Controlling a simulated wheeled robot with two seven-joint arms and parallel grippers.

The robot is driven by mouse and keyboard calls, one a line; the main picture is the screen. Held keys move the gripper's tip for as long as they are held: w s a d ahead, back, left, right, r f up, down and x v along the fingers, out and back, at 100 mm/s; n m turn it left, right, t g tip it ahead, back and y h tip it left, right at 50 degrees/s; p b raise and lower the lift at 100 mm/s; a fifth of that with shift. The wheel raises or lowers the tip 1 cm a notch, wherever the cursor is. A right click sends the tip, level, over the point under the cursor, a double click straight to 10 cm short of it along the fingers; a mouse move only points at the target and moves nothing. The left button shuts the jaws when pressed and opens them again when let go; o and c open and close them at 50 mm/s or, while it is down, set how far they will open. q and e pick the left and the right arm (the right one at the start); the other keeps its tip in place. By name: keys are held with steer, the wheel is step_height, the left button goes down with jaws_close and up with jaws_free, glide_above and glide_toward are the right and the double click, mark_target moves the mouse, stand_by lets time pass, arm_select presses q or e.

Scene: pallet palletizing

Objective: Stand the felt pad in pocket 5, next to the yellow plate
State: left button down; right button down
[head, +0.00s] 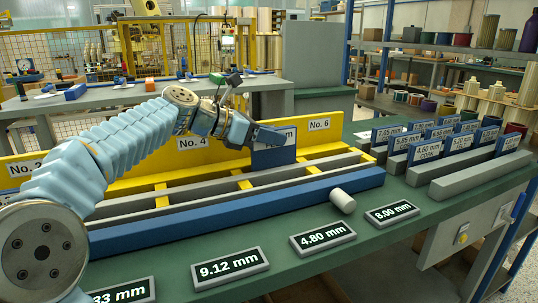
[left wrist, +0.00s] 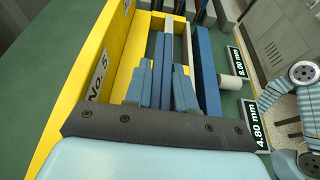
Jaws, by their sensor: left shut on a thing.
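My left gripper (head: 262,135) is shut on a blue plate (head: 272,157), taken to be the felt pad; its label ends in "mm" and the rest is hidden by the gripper. The plate is upright between the No. 4 and No. 6 signs. In the left wrist view the plate (left wrist: 157,75) runs between the two light-blue fingers, close to the No. 5 sign (left wrist: 97,75). The yellow back wall (head: 215,145) stands behind it. I cannot tell whether its lower edge touches the pocket floor. My right gripper is not in view.
A blue front rail (head: 240,208) and grey rail (head: 225,185) run along the rack. A white cylinder (head: 342,201) lies before it, near the 4.80 mm (head: 322,237) and 8.00 mm (head: 392,213) displays. Grey holders (head: 470,175) with labelled blue plates stand to the right.

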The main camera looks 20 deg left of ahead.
mark_target(268, 150)
arm_select(q)
steer(key=f, duration=0.2)
steer(key=f+b, duration=0.1)
steer(key=f, duration=0.1)
steer(key=shift+w+a, duration=0.2)
steer(key=shift+a, duration=0.2)
steer(key=shift+f, duration=0.1)
steer(key=shift+d+f, duration=0.1)
steer(key=c, duration=1)
jaws_free()
steer(key=shift+o, duration=0.2)
steer(key=shift+s+r, duration=0.15)
steer(key=shift+r, duration=0.1)
steer(key=p+v, duration=0.1)
steer(key=v, duration=1)
steer(key=shift+s+a+r, duration=0.2)
steer(key=shift+s+a, duration=0.05)
